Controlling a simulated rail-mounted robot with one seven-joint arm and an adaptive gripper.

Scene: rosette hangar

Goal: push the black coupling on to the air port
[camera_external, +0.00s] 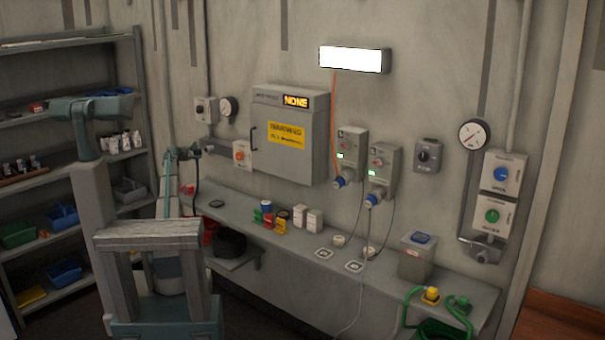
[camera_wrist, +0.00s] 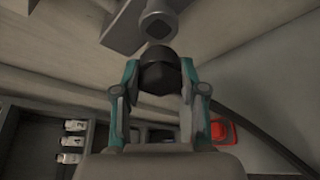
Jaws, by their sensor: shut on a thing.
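My gripper (camera_external: 183,154) is at the wall at the left end of the shelf. In the wrist view my gripper (camera_wrist: 158,95) is shut on the black coupling (camera_wrist: 158,68), a dark rounded piece between its two teal fingers. The round grey air port (camera_wrist: 157,23) is just beyond the coupling, near the top of the wrist view. A small gap shows between coupling and port there, so they look apart. In the external view the grey port fitting (camera_external: 207,147) sits just right of my gripper. The coupling is too small to make out there.
A black hose (camera_wrist: 265,130) curves down on the right in the wrist view. A red object (camera_wrist: 224,132) lies below. A grey wall cabinet (camera_external: 290,135) is right of the port. The wall shelf (camera_external: 290,246) below holds small items. A storage rack (camera_external: 75,210) stands at left.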

